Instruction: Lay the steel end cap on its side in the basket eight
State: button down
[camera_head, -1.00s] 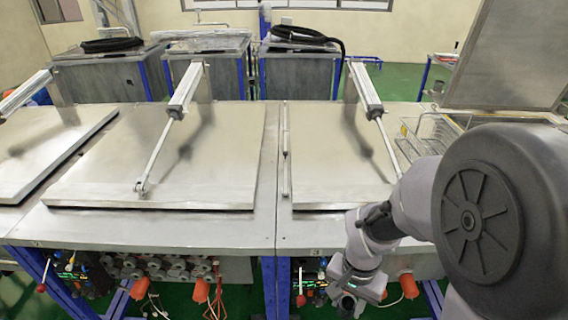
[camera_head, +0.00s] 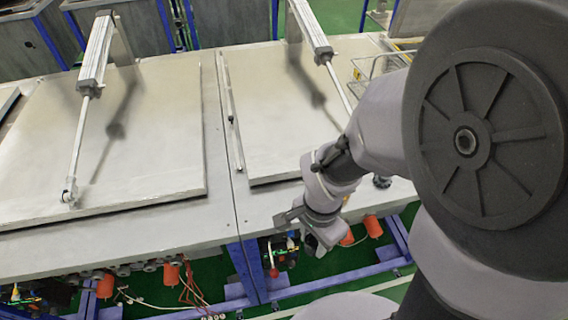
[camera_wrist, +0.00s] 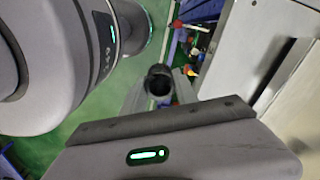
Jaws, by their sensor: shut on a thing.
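A short dark grey hollow cylinder (camera_wrist: 158,82), which looks like the end cap, sits at my gripper in the wrist view, its round opening facing the camera. My gripper (camera_wrist: 160,100) is shut on it; the fingertips are mostly hidden behind the gripper body. In the head view my gripper (camera_head: 318,238) hangs at the front edge of the bench, and the cap cannot be made out there. A wire basket (camera_head: 372,66) stands at the back right of the bench, partly hidden by my arm. No basket number is readable.
Flat steel lids (camera_head: 130,150) with pneumatic cylinders (camera_head: 97,50) cover the bench. A small dark round part (camera_head: 382,182) is on the bench beside my arm. Orange bulbs (camera_head: 172,273) and hoses hang below the front edge. Green floor is open in front.

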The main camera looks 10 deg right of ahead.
jog(key=shift+s, duration=0.35)
jog(key=w, duration=0.5)
jog(key=w+f, duration=0.1)
jog(key=w, duration=0.4)
jog(key=w+b, duration=0.1)
jog(key=w, duration=0.4)
jog(key=shift+w+a+f, duration=0.1)
jog(key=shift+w+f, duration=0.1)
jog(key=shift+f, duration=0.1)
jog(key=f, duration=0.1)
jog(key=w+f+b, duration=0.1)
jog(key=f, duration=0.1)
jog(key=shift+f, duration=0.2)
jog(key=shift+s+r, duration=0.1)
jog(key=shift+b, duration=0.35)
jog(key=c, duration=1.4)
grip_release()
jog(key=shift+f, duration=0.25)
jog(key=o, duration=0.5)
jog(key=shift+r, duration=0.1)
jog(key=shift+c, duration=0.2)
